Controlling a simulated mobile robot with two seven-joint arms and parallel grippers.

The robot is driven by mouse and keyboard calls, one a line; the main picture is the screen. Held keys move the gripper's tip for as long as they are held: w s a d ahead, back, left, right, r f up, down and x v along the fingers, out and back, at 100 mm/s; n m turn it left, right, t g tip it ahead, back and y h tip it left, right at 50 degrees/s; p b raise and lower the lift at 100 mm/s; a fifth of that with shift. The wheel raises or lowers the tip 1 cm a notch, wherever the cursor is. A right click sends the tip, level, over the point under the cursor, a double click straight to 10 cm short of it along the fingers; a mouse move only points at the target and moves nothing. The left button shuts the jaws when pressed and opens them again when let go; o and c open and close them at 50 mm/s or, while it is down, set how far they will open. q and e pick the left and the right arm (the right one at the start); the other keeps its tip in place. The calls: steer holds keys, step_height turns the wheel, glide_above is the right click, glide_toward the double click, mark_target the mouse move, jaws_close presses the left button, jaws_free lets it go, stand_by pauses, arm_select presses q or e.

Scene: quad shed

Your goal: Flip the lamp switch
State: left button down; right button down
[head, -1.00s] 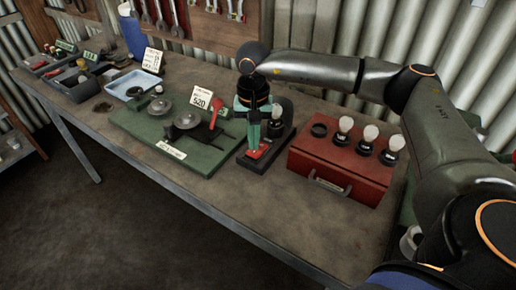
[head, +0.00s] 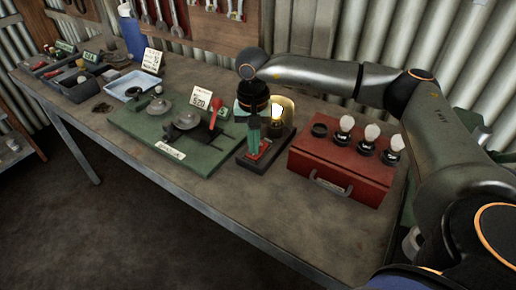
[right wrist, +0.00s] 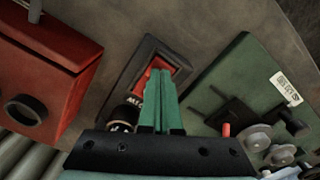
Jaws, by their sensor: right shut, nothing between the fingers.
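The lamp (head: 280,112) stands on a dark base (head: 272,158) on the bench, and it is lit with a warm glow. Its red switch (head: 261,152) is at the front end of the base. My right gripper (head: 254,153) points down with its green fingers shut and empty, its tips at the switch. In the right wrist view the shut fingers (right wrist: 161,76) lie over the red switch (right wrist: 146,78), hiding part of it; whether they touch cannot be told. My left gripper is not in view.
A red box (head: 335,182) with several bulbs on top stands close to the right. A green board (head: 190,158) with grey discs and a red lever lies close to the left. Trays (head: 133,90) sit farther left. The bench front is clear.

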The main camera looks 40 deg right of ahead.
step_height(320, 180, up, 7)
steer(key=p, duration=0.4)
steer(key=shift+p, duration=0.35)
stand_by(0.5)
